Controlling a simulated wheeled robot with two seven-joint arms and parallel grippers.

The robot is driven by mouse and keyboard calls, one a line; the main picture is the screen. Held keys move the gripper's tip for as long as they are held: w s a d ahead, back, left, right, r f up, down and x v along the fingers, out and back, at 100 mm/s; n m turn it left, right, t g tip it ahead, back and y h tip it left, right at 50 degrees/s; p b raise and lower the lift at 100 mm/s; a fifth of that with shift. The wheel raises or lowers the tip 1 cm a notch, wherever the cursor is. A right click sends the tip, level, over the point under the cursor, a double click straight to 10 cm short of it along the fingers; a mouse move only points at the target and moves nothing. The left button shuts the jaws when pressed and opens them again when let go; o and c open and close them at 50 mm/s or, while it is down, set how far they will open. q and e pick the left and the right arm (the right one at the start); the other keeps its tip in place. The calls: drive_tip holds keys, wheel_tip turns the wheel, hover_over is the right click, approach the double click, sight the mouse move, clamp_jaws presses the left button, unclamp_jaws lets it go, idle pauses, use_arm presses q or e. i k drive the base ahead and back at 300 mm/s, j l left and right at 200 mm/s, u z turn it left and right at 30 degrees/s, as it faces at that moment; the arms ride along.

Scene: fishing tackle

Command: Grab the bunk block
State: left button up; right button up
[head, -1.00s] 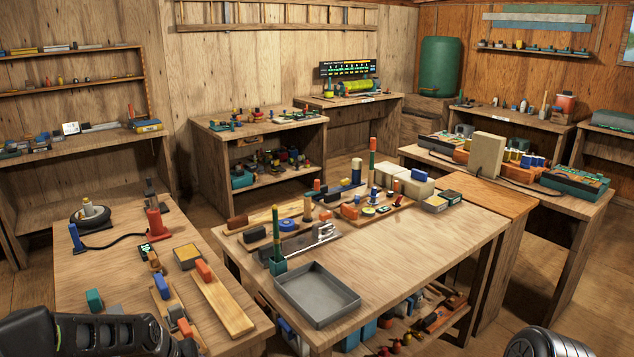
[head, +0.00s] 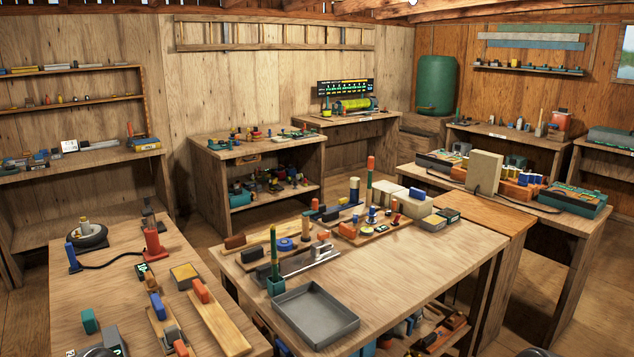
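No object is clearly marked as the bunk block. A tall beige block (head: 485,173) stands upright on the right-hand wooden table (head: 575,215) and may be it. An orange item with blue pieces is right beside it, and green-topped boxes lie on both sides. Nothing is holding the beige block. Neither gripper shows in the head view; only small dark parts of my arms show at the bottom edge.
The centre table (head: 420,262) holds a grey tray (head: 347,322), a green holder (head: 275,285) and several small items. The left table (head: 85,285) carries wooden boards and a red pump-like item (head: 153,242). Floor shows between the tables on the right.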

sight(88, 319)
drive_tip(key=u, duration=1.35)
drive_tip(key=i+j+u, duration=0.1)
drive_tip(key=i+u, duration=0.15)
drive_tip(key=u, duration=0.15)
drive_tip(key=i+u, duration=0.55)
drive_tip(key=u, duration=0.25)
drive_tip(key=i+u, duration=0.35)
drive_tip(key=i, duration=0.15)
drive_tip(key=i+u, duration=0.3)
drive_tip(key=i, duration=1.8)
drive_tip(key=z, duration=3.2)
